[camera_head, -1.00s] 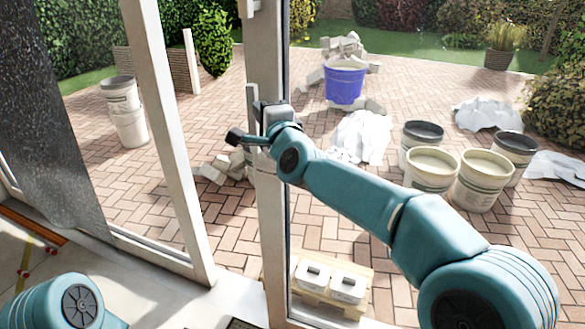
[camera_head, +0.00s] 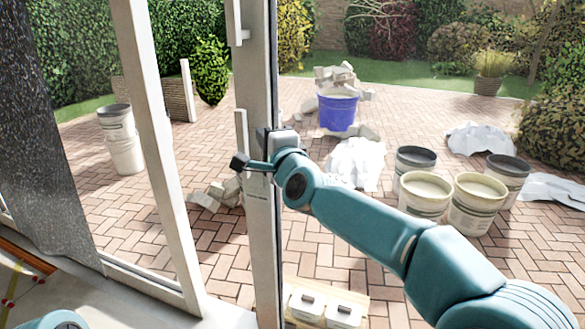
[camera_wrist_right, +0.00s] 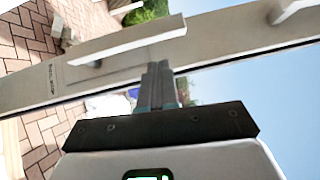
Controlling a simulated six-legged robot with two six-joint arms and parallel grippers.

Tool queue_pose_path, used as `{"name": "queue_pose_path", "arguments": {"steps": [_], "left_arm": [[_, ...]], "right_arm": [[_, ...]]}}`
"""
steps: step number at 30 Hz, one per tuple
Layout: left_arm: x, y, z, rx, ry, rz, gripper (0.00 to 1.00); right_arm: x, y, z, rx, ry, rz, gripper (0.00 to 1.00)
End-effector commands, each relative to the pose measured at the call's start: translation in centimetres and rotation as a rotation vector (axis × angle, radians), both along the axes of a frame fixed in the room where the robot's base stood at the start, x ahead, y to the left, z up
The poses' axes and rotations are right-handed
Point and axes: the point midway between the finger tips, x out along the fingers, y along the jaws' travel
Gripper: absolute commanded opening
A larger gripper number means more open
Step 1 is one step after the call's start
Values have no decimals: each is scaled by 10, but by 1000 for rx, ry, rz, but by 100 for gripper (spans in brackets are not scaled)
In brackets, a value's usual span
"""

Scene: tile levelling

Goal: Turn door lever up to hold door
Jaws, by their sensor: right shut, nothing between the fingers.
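The door frame post (camera_head: 262,220) is pale and upright in the middle of the head view. A white lever bar (camera_head: 241,130) stands nearly upright against its left side. In the right wrist view the lever (camera_wrist_right: 130,47) lies roughly along the post (camera_wrist_right: 40,92), pointing upward along it. My right gripper (camera_head: 264,140) is beside the lever in the head view, where its fingers are hard to make out. In the right wrist view the gripper (camera_wrist_right: 158,72) is shut and empty, its tips close to the post beside the lever; contact cannot be told. My left gripper is out of view.
A second white handle (camera_head: 235,22) is higher on the post. A second pale post (camera_head: 165,150) stands to the left. Outside on the brick paving are a blue bucket (camera_head: 338,111), several pale tubs (camera_head: 424,196) and loose blocks (camera_head: 212,195). Two white containers (camera_head: 345,308) stand low near the post.

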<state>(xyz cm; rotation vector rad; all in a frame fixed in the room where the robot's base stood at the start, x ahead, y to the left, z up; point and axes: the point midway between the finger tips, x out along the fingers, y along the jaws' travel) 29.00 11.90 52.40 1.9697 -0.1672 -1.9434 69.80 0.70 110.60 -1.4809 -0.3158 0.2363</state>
Motion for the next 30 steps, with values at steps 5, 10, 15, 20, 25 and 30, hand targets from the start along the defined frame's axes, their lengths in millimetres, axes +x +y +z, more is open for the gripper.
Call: {"name": "queue_pose_path", "arguments": {"steps": [5, 10, 15, 20, 25, 30], "left_arm": [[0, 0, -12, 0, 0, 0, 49], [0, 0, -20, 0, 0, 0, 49], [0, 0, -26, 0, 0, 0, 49], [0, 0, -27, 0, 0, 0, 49], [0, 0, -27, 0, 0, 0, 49], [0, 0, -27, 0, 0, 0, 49]], "right_arm": [[-16, -8, -1, 0, -1, 1, 0], [-44, -17, -1, 0, 0, 2, 0], [-71, -26, -1, 0, 0, 1, 0], [-88, -32, -1, -1, 2, 2, 0], [-93, -34, -1, -1, 2, 2, 0], [-93, -35, 0, -1, 2, 1, 0]]}}
